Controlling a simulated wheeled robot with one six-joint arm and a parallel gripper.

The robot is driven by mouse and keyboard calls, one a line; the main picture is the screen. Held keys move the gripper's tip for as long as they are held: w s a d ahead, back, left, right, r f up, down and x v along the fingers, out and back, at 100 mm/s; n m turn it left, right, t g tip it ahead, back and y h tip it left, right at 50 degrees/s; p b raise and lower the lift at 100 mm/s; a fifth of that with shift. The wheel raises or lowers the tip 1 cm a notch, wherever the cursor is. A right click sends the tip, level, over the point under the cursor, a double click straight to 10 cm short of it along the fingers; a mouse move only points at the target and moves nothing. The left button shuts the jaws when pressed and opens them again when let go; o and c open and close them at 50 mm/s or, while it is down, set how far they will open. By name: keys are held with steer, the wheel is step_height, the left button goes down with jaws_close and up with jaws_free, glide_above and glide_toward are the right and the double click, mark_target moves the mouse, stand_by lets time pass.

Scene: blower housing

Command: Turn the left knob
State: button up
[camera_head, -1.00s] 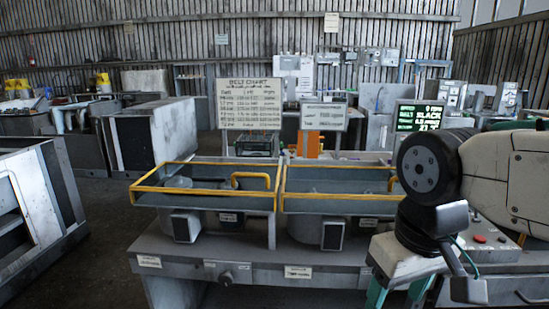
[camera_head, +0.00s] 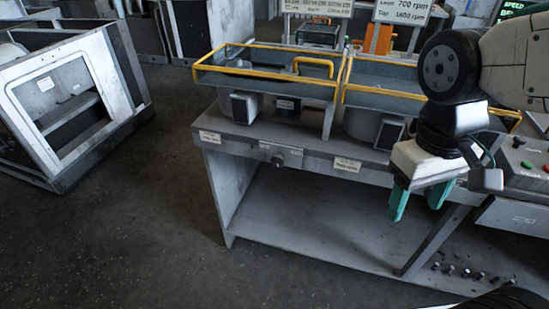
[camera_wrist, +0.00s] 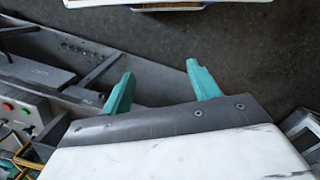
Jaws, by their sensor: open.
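A small dark round knob (camera_head: 276,160) sits on a plate on the front edge of the grey bench (camera_head: 300,190), left of the middle in the head view. My gripper (camera_head: 420,205) has two teal fingers, spread apart and empty, pointing down in front of the bench, well to the right of the knob. The fingers also show in the wrist view (camera_wrist: 160,85), with dark floor beyond them. The knob does not show in the wrist view. Any other knob on the bench front is hidden or out of view.
Yellow-railed trays (camera_head: 265,70) stand on the bench top. A control box with green and red buttons (camera_head: 525,163) is at the right. Several small parts (camera_head: 465,270) lie below it. A white-framed cabinet (camera_head: 70,110) stands at the left. The floor between is clear.

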steer(key=w+a+f+n+g+h, duration=0.1)
steer(key=w+f+n+g+h, duration=0.1)
steer(key=w+f+n+h, duration=0.5)
steer(key=n+t+y, duration=0.1)
steer(key=n+t, duration=1.9)
steer(key=n, duration=0.3)
glide_toward(277, 162)
steer(key=w, duration=0.1)
steer(key=x, duration=0.7)
steer(key=shift+w+d+r, duration=0.1)
steer(key=shift+d, duration=0.15)
steer(key=c, duration=1)
